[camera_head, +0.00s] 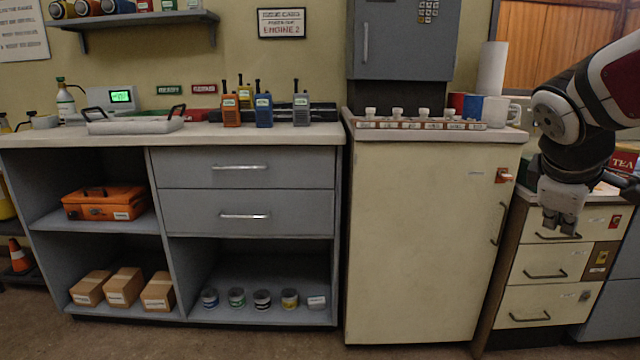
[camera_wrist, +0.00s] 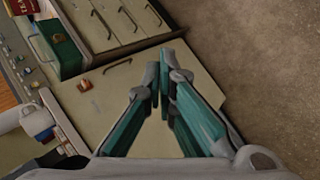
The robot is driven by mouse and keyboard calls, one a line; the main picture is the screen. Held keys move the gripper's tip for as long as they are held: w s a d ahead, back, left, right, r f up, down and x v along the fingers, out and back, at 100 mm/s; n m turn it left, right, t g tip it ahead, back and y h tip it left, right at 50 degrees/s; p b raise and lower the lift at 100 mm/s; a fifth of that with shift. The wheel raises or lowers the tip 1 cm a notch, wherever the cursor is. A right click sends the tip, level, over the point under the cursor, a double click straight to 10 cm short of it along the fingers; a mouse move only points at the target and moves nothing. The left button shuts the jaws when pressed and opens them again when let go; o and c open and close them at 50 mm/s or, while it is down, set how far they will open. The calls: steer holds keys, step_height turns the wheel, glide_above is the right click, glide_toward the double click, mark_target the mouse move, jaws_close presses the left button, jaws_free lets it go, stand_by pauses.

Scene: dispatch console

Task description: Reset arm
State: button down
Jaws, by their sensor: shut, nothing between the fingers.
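My gripper (camera_head: 560,222) hangs pointing down at the right of the head view, in front of the small drawer unit (camera_head: 540,265). Its fingers are together and hold nothing. In the wrist view my gripper (camera_wrist: 162,85) shows its two teal-sided fingers meeting at the tips, with a cream cabinet front behind them. My arm reaches in from the right edge of the head view.
A cream cabinet (camera_head: 430,230) stands left of my gripper, with mugs (camera_head: 495,111) and a labelled rack (camera_head: 420,124) on top. A grey console (camera_head: 250,165) holds radios (camera_head: 264,110) and a white tray (camera_head: 135,124). The floor in front is clear.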

steer(key=s+a+f+m+g+y, duration=0.25)
steer(key=s+a+f+m, duration=0.2)
steer(key=s+a, duration=0.75)
steer(key=s+a+f+m+g+y, duration=0.25)
steer(key=s+a+f+y, duration=0.2)
steer(key=s+a, duration=0.75)
steer(key=s+d+r+t+p, duration=0.1)
steer(key=r+t+p, duration=0.1)
steer(key=r+p, duration=1.5)
steer(key=s+d+r+t+p, duration=0.2)
steer(key=r+p, duration=1.6)
steer(key=r, duration=0.1)
steer(key=shift+s+d+r+t+h, duration=0.2)
steer(key=shift+s+t+h, duration=0.1)
steer(key=shift+h, duration=0.1)
